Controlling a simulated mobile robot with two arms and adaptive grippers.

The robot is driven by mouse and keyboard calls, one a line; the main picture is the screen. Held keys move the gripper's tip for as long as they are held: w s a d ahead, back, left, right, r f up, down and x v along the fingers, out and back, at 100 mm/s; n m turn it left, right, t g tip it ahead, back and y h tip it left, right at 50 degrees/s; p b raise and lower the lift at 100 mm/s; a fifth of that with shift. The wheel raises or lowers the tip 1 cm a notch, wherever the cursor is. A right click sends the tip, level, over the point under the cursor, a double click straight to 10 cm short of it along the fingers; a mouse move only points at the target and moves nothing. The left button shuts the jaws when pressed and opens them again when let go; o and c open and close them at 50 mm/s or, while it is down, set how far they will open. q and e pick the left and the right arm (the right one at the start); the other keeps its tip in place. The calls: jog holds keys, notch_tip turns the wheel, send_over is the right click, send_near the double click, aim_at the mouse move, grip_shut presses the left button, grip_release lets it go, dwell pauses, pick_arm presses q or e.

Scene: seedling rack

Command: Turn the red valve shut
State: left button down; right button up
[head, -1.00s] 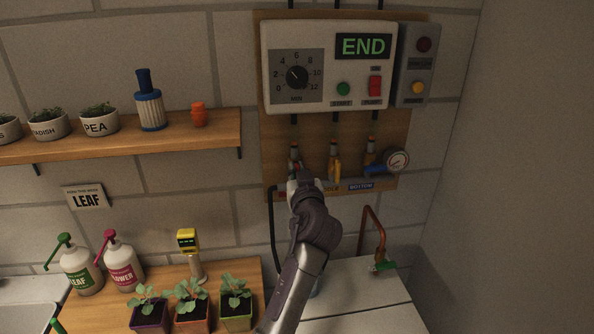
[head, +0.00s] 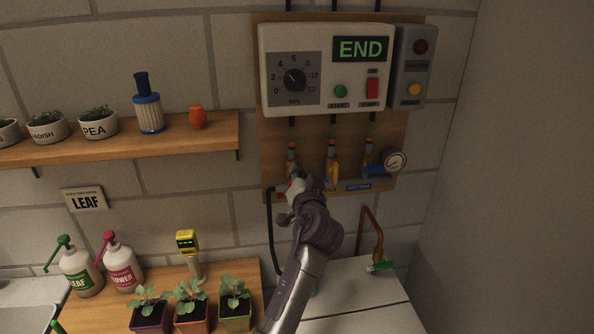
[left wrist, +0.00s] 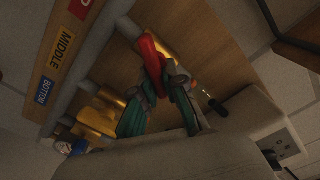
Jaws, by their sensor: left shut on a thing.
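The red valve's lever (left wrist: 150,58) shows in the left wrist view, with its free end between my left gripper's fingertips (left wrist: 160,83). The teal-padded fingers are shut on it. There the lever lies slanted across its pipe. In the head view my left gripper (head: 297,186) is at the lower end of the leftmost pipe (head: 292,156) and covers most of this valve. My right gripper is in neither view.
Close to the right are the yellow valve lever (head: 331,174), hanging down, and the blue lever (head: 373,170), lying sideways. A gauge (head: 395,161) is beside them. The control box (head: 323,105) is above, showing END. Seedling pots (head: 192,308) stand lower left.

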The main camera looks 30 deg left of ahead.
pick_arm(q)
jog(key=m+p, duration=0.1)
jog(key=m, duration=0.1)
jog(key=m+p, duration=0.1)
jog(key=m, duration=0.2)
jog(key=shift+w+d+f+m, duration=0.1)
jog(key=shift+w+d+m, duration=0.1)
jog(key=shift+m, duration=0.1)
jog(key=m+p, duration=0.1)
jog(key=m, duration=0.2)
jog(key=shift+f+p, duration=0.2)
jog(key=shift+p, duration=0.1)
jog(key=shift+f+m+p, duration=0.2)
jog(key=shift+m+p, duration=0.4)
jog(key=shift+m, duration=0.9)
jog(key=c, duration=1.2)
grip_release()
jog(key=shift+f, duration=0.15)
jog(key=v, duration=1.2)
